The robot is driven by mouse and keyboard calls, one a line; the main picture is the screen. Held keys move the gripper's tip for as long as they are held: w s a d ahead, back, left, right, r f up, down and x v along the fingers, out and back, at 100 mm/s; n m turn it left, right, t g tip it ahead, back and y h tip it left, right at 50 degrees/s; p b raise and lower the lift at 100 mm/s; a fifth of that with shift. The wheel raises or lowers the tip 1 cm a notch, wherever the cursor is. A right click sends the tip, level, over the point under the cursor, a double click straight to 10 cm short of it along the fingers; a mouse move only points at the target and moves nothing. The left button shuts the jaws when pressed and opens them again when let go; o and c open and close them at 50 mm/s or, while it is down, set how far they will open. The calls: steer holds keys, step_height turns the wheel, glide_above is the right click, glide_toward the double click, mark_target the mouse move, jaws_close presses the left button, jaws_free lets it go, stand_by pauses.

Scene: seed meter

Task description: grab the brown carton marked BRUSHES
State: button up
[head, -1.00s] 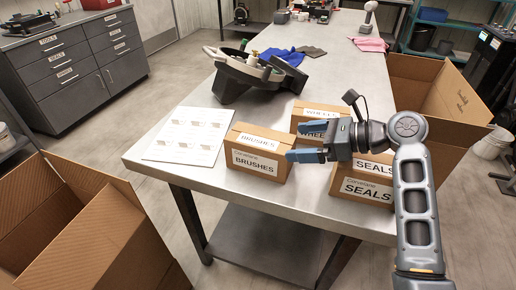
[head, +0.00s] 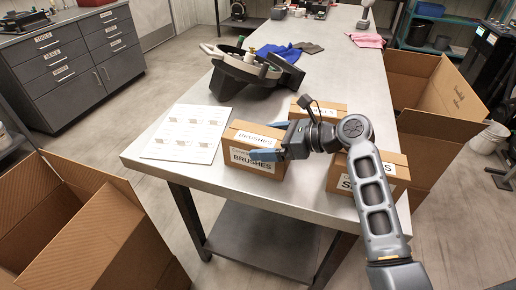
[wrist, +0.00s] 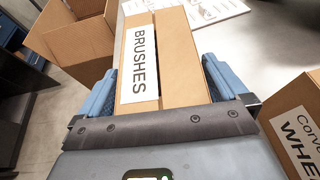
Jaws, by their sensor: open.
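The brown carton marked BRUSHES (head: 238,158) stands upright on the near part of the grey table (head: 190,170). In the wrist view the carton (wrist: 175,60) lies between the two blue fingers, its BRUSHES label towards the left finger. My gripper (head: 266,140) is open, with one finger in front of the carton's labelled face and the other along its far side. The fingers hide part of the carton's right end. I cannot tell whether either finger touches it.
A SEALS carton (head: 385,168) and a WHEELS carton (head: 318,108) stand to the right, close to my gripper. A printed sheet (head: 186,133) lies left of the BRUSHES carton. A dark machine part (head: 250,72) is behind. Large open boxes stand at left (head: 85,235) and right (head: 430,95).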

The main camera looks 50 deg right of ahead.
steer(key=c, duration=1)
steer(key=shift+r, duration=0.1)
steer(key=shift+c, duration=0.7)
steer(key=shift+r, duration=0.1)
